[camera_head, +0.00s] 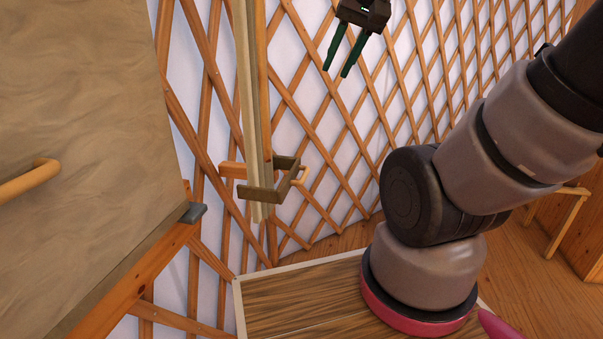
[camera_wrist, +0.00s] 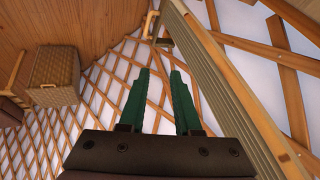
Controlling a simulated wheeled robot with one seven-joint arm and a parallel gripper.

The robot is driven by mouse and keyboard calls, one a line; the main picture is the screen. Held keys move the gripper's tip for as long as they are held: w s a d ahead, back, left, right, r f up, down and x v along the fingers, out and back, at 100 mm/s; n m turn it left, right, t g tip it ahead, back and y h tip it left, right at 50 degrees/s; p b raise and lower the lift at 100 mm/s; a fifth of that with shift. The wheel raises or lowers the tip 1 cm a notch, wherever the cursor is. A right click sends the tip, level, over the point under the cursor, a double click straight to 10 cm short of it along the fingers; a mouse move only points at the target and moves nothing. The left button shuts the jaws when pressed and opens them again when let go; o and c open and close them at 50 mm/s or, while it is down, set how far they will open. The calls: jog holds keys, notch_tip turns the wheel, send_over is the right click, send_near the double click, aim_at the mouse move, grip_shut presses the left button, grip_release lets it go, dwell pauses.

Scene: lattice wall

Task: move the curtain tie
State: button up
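The curtain tie appears to be the dark olive bracket-like piece (camera_head: 264,194) at the curtain's lower part, with orange-brown wooden parts beside it. It also shows small at the top of the wrist view (camera_wrist: 163,43). The narrow beige curtain (camera_head: 249,95) hangs along a wooden post, and its ribbed side fills the upper right of the wrist view (camera_wrist: 215,72). I cannot tell whether the tie goes fully around the curtain. My gripper (camera_head: 337,70) is above and to the right of the tie, apart from it. Its two green fingers (camera_wrist: 160,72) are open with nothing between them.
The lattice wall (camera_head: 355,165) stands behind the curtain. A large beige panel with a wooden handle (camera_head: 30,180) fills the left. A wood-topped surface with a pale edge (camera_head: 290,300) lies below. A woven box (camera_wrist: 54,78) stands at the wrist view's left.

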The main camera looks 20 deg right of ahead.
jog(key=w+f+g, duration=0.5)
jog(key=w+f, duration=0.3)
jog(key=w, duration=0.2)
jog(key=m+g+y, duration=0.1)
jog(key=g+y, duration=0.1)
jog(key=g, duration=0.2)
send_near(305, 174)
jog(key=x, duration=0.8)
jog(key=shift+s, duration=0.15)
grip_shut()
dwell(0.3)
